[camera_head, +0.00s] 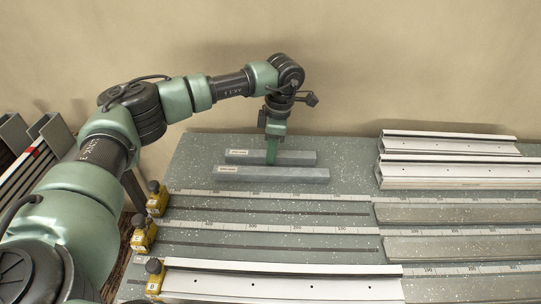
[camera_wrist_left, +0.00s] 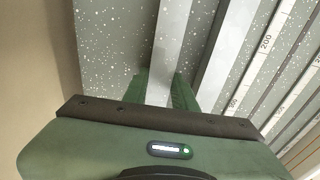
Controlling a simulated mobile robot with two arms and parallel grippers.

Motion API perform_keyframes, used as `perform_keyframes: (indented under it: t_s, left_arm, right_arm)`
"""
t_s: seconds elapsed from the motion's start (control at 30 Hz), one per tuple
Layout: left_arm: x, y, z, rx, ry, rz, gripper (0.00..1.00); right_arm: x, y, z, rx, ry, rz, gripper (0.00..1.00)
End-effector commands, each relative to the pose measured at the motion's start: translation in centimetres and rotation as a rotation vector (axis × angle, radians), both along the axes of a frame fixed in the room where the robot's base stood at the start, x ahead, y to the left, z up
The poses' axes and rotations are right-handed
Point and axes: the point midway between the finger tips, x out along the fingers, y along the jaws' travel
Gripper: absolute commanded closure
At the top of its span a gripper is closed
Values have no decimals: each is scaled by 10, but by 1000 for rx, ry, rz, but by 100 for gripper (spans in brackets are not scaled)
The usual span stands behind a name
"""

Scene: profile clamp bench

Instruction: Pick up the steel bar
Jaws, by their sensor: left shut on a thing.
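Two grey steel bars lie side by side near the back edge of the bench, each with a small pale label at its left end. My left gripper (camera_head: 272,157) points down at the rear steel bar (camera_head: 299,158) and is shut on it around its middle. In the left wrist view this bar (camera_wrist_left: 172,45) runs between the green fingers (camera_wrist_left: 168,90). The front steel bar (camera_head: 300,175) lies just beside the fingers, and it also shows in the left wrist view (camera_wrist_left: 224,55). I cannot tell any gap under the held bar. My right gripper is out of view.
Light aluminium profiles (camera_head: 445,172) lie at the back right of the speckled bench (camera_head: 350,160). Scales and slots cross the front, with yellow clamp blocks (camera_head: 144,236) at their left ends. A long profile (camera_head: 280,285) lies at the front. Bench between bars and right profiles is clear.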

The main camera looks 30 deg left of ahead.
Motion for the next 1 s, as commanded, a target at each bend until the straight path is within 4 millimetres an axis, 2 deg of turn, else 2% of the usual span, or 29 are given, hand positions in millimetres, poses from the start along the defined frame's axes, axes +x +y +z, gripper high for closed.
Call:
perform_keyframes:
  t_s: [0.27,0.47,0.57,0.8,1.0]
  left_arm:
    - [1,0,5,0,-2,0,100]
    - [1,0,28,-1,-6,-1,100]
    - [2,-1,51,-2,-7,0,100]
    - [1,-1,122,-1,-7,0,100]
    - [1,-1,169,-1,-4,0,100]
  right_arm:
    - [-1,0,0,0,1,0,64]
    - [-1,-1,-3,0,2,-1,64]
    - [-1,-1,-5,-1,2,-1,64]
    - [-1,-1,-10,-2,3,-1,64]
    - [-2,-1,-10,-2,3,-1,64]
